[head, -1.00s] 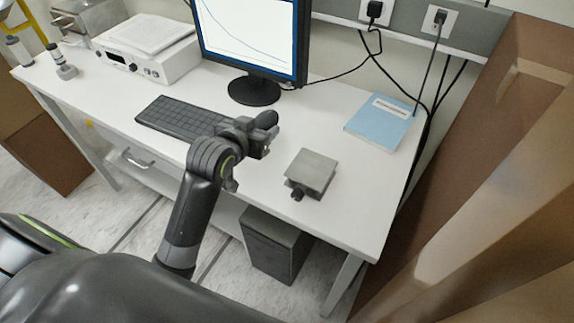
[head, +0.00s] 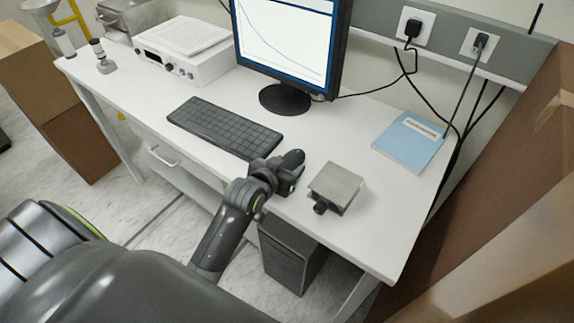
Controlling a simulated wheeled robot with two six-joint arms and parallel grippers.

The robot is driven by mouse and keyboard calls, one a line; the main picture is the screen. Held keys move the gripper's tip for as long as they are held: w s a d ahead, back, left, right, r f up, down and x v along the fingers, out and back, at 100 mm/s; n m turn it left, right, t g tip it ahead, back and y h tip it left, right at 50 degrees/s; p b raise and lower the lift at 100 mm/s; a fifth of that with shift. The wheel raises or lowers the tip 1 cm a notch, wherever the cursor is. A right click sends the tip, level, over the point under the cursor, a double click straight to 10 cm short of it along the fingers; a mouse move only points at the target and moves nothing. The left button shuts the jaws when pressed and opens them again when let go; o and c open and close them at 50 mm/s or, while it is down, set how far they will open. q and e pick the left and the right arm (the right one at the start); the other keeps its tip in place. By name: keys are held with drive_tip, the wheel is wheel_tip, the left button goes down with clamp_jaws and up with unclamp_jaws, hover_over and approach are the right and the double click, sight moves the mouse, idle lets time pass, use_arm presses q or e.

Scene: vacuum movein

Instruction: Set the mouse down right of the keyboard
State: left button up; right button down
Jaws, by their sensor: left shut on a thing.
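The dark keyboard (head: 222,126) lies on the white desk below the monitor. My left gripper (head: 284,172) is just right of the keyboard's right end, over the desk. It is shut on the dark rounded mouse (head: 293,159), which shows at the gripper's far side. The gripper hides part of the mouse, and I cannot tell whether the mouse touches the desk. My right gripper is not in view.
A small grey lab jack (head: 336,184) with a black knob stands close to the right of the mouse. The monitor (head: 286,50) stands behind, a blue folder (head: 411,142) lies at the right. The white desk (head: 370,235) is bare at its front right. Brown boxes flank the desk.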

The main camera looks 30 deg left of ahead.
use_arm(q)
drive_tip(key=shift+f, duration=0.1)
drive_tip(key=o, duration=1.1)
drive_tip(key=shift+s+r, duration=0.1)
drive_tip(key=shift+r, duration=0.1)
drive_tip(key=b+v, duration=0.1)
drive_tip(key=v, duration=0.9)
drive_tip(key=shift+s, duration=0.1)
drive_tip(key=shift+v, duration=0.8)
